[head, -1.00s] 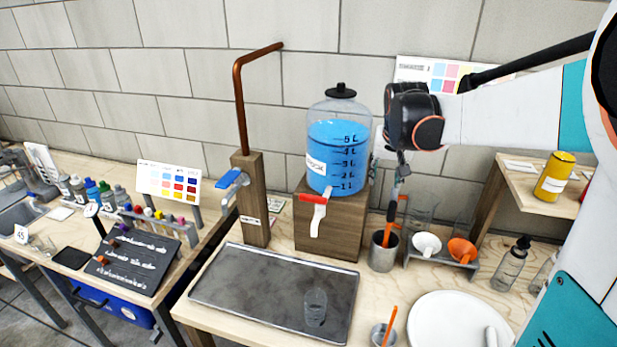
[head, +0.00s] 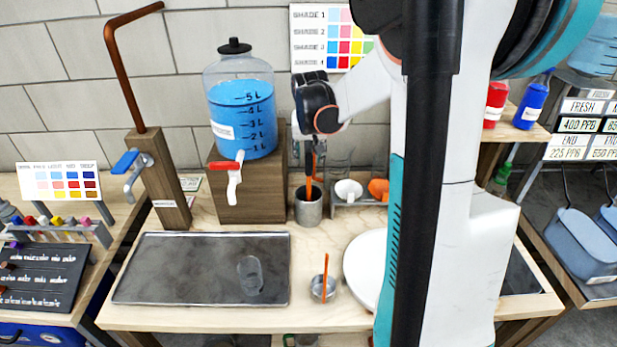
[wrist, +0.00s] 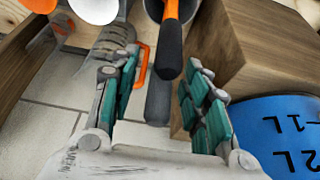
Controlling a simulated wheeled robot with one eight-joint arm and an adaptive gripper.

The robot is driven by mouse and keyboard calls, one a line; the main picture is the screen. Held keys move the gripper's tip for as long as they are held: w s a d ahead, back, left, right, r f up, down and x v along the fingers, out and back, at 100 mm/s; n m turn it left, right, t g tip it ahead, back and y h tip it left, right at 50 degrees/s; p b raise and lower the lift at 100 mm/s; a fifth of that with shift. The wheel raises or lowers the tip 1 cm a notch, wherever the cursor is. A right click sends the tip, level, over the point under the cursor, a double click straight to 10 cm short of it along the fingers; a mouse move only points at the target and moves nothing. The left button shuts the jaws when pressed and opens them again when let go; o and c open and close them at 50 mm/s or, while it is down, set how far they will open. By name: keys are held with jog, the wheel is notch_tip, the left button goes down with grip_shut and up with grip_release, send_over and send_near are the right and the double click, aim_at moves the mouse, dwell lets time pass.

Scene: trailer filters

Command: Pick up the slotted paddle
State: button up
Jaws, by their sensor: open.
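Tools stand in a metal canister (head: 308,210), whose rim also shows at the top of the wrist view. In the wrist view, an upright tool with a black grip and orange shaft (wrist: 171,45) rises between my fingers. A grey ribbed or slotted piece (wrist: 114,38) shows behind the left finger, near an orange loop (wrist: 140,67). I cannot tell for certain which belongs to the slotted paddle; its lower part is hidden in the canister. My gripper (wrist: 160,66) is open around the black grip, with gaps on both sides. In the head view my gripper (head: 314,150) points down above the canister.
The wooden block (head: 247,190) under the blue liquid jar (head: 242,110) stands close left of the canister. White and orange funnels (head: 348,190) sit in a rack at right. A small cup with an orange stick (head: 323,287), a tray (head: 200,268) and a white plate (head: 366,265) lie in front.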

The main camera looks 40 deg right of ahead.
jog(key=b+x, duration=0.1)
jog(key=x, duration=0.3)
jog(key=shift+a, duration=0.15)
jog(key=shift+r, duration=0.1)
grip_shut()
jog(key=shift+r, duration=0.15)
